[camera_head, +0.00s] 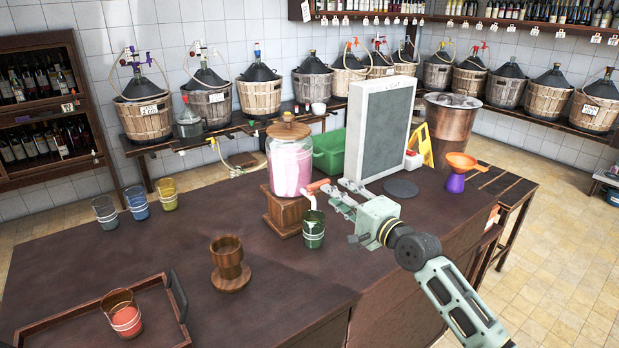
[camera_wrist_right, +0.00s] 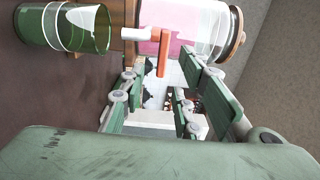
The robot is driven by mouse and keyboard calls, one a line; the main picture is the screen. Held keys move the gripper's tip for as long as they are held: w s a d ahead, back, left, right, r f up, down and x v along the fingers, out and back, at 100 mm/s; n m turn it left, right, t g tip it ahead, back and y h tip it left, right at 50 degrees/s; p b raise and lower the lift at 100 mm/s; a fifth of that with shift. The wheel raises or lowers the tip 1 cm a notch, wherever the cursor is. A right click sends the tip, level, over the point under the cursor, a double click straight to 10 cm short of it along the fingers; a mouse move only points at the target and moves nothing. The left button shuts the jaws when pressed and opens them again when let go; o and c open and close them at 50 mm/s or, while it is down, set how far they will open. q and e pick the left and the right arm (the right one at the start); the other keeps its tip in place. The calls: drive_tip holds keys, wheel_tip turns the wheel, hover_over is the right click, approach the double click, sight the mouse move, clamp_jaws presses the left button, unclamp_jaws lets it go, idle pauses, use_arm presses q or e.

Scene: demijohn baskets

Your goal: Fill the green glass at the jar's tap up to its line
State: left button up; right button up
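The jar (camera_head: 289,165) holds pink liquid and stands on a wooden block (camera_head: 284,213) on the counter. Its tap has a red handle (camera_head: 318,186) and a pale spout (camera_head: 308,200). The green glass (camera_head: 313,236) stands on the counter under the spout; how full it is I cannot tell. In the right wrist view the green glass (camera_wrist_right: 82,30) shows pale lines around it, at upper left. My right gripper (camera_head: 334,196) is open beside the tap; in its wrist view the red handle (camera_wrist_right: 163,52) lies just beyond the parted fingers. My left gripper is out of view.
A grey board (camera_head: 376,135) stands behind my right gripper. A wooden goblet (camera_head: 229,262) stands at front left, near a tray (camera_head: 70,322) with a red-filled glass (camera_head: 124,318). Three coloured glasses (camera_head: 139,205) stand far left.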

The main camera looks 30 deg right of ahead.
sight(321, 181)
drive_tip(key=w, duration=0.3)
drive_tip(key=shift+a+r, duration=0.1)
drive_tip(key=shift+r, duration=0.25)
drive_tip(key=w, duration=0.3)
drive_tip(key=shift+w+a+f+p, duration=0.15)
drive_tip(key=shift+w+f+p, duration=0.1)
drive_tip(key=shift+w+p, duration=0.05)
drive_tip(key=shift+w, duration=0.35)
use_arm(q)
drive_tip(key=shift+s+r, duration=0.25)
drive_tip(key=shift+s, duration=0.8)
use_arm(e)
clamp_jaws()
